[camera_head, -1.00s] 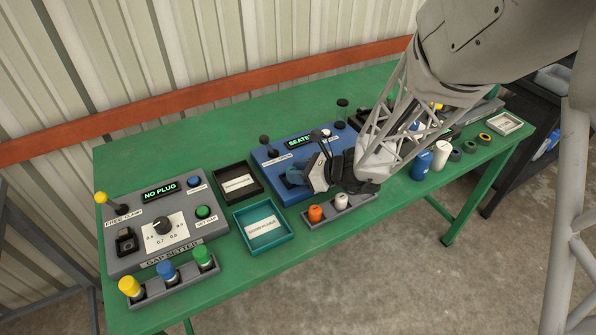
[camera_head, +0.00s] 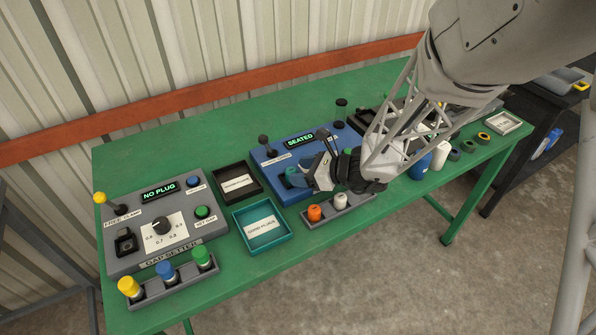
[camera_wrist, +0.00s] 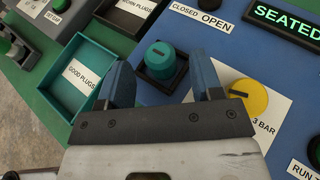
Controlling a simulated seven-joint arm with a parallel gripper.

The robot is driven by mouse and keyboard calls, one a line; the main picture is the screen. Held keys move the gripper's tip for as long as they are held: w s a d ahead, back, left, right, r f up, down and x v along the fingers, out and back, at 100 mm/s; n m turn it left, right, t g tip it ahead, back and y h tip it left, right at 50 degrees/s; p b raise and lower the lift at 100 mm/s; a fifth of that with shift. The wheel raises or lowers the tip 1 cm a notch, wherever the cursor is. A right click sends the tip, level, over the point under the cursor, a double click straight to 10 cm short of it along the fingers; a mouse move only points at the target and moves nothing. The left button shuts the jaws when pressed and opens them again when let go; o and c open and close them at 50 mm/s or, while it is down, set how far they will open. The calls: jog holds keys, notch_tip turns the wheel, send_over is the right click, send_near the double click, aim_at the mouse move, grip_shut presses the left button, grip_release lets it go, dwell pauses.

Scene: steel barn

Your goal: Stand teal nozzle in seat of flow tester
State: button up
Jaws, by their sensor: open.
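The teal nozzle (camera_wrist: 160,55) stands upright in the dark seat of the blue flow tester (camera_wrist: 228,48). In the head view the nozzle (camera_head: 292,177) shows at the left of my gripper. The tester's display (camera_head: 300,141) reads SEATED. My gripper (camera_wrist: 160,74) is open and empty. In the wrist view its blue fingers lie apart to the left and right of the nozzle, with a gap on each side, and their tips point towards it. In the head view my gripper (camera_head: 318,172) and wrist hide part of the tester.
A rack (camera_head: 337,212) with an orange and a white nozzle stands in front of the tester. The teal GOOD PLUGS tray (camera_head: 286,232) and a black tray (camera_head: 257,189) lie left. A yellow knob (camera_wrist: 250,97) is close to the right finger. The gap setter (camera_head: 135,259) stands far left.

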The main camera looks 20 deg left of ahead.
jog(key=v, duration=1)
jog(key=shift+d, duration=0.15)
jog(key=shift+r, duration=0.1)
dwell(0.8)
jog(key=s+d+r+n+h, duration=0.6)
jog(key=s+d+n, duration=0.3)
jog(key=d, duration=0.3)
jog(key=s+d+r+n+t+h, duration=0.1)
jog(key=s+d+r+n+h, duration=0.6)
jog(key=s+d, duration=0.5)
notch_tip(320, 180, up, 3)
jog(key=n, duration=0.3)
jog(key=shift+s+d+f+h, duration=0.15)
jog(key=shift+s+d+h, duration=0.1)
jog(key=shift+h, duration=0.05)
dwell(0.4)
